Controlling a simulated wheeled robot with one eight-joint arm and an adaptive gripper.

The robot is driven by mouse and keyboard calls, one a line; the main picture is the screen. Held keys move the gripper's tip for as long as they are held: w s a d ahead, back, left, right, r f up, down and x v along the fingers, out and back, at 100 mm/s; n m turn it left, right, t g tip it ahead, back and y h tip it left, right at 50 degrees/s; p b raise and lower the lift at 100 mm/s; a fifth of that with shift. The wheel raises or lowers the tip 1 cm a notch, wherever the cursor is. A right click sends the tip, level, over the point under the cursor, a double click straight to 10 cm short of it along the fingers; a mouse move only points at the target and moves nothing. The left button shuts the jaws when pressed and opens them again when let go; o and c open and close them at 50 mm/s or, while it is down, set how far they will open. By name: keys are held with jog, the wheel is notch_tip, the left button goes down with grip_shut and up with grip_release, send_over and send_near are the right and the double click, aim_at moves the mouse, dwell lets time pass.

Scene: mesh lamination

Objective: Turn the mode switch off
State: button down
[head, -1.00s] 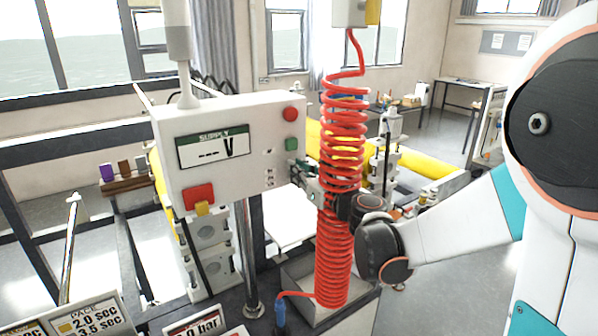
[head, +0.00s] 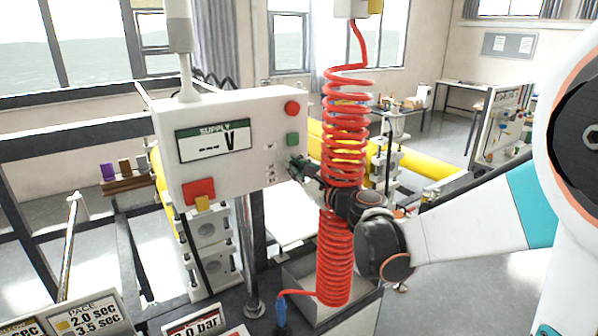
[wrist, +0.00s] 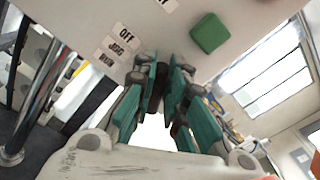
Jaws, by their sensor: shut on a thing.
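The white control box (head: 228,165) carries a display reading "SUPPLY --- V" in the head view. The mode labels OFF, JOG and RUN (wrist: 117,47) are on its face in the wrist view. My gripper (head: 296,164) is at the box's right side, beside these labels and below the green button (head: 292,139). In the wrist view my gripper (wrist: 160,80) has its teal and grey fingers close together on a small dark part, which I take to be the mode switch (wrist: 155,92). The fingers mostly cover it, so its setting cannot be read.
A red coiled hose (head: 343,140) hangs in front of my wrist and partly hides it. A red button (head: 292,108) is above the green one. A red block (head: 198,190) is on the box's lower left. A yellow roller (head: 440,168) lies behind.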

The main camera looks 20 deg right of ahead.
jog(key=n+b, duration=0.1)
jog(key=n, duration=0.3)
jog(key=f+n+b, duration=0.1)
jog(key=n, duration=0.3)
jog(key=a+n+b, duration=0.1)
jog(key=n, duration=0.2)
jog(key=shift+s+f+n, duration=0.15)
jog(key=shift+f+n, duration=0.2)
jog(key=shift+n, duration=0.05)
dwell(0.3)
jog(key=c, duration=1.6)
grip_release()
jog(key=shift+s+d, duration=0.1)
jog(key=v, duration=0.7)
jog(key=shift+s, duration=0.25)
